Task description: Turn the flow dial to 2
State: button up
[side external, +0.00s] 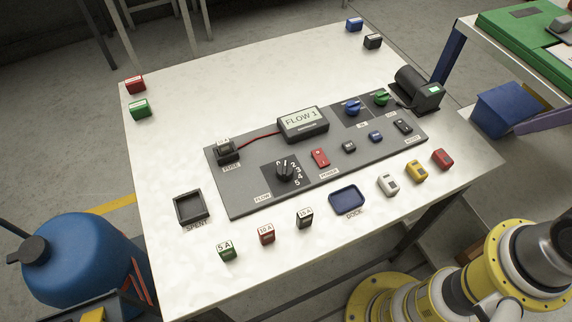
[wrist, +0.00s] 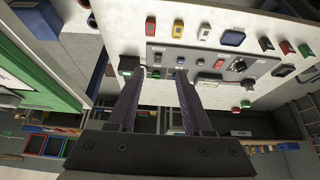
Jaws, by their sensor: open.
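The flow dial (side external: 286,172) is a black knob on the grey control panel (side external: 236,190), with white numbers around it. It also shows in the wrist view (wrist: 238,65), upper right. The display (side external: 303,122) behind it reads "FLOW 1"; it shows in the wrist view too (wrist: 207,83). The knob's exact pointer direction is hard to make out. My gripper (wrist: 160,73) is open and empty, its two fingers apart over the panel's far-right end in the wrist view's left-middle. It is well away from the dial and outside the side view.
A red power switch (side external: 320,157) sits right of the dial. Blue (side external: 353,108) and green (side external: 381,97) knobs and a dark motor-like unit (side external: 418,88) stand at the panel's right. Small fuses, a blue dock tray (side external: 348,200) and a spent tray (side external: 175,208) lie in front and left.

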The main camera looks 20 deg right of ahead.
jog(key=o, duration=0.4)
jog(key=shift+s+n, duration=0.1)
jog(key=shift+n, duration=0.2)
jog(key=shift+c, duration=0.2)
jog(key=w+a+r+n, duration=0.3)
jog(key=w+r+n, duration=0.1)
jog(key=w+r, duration=0.45)
jog(key=n+g, duration=0.6)
jog(key=n, duration=0.4)
send_over(285, 167)
notch_tip(285, 167, down, 17)
notch_tip(285, 167, down, 14)
jog(key=shift+r, duration=0.15)
jog(key=shift+c, duration=0.3)
grip_shut()
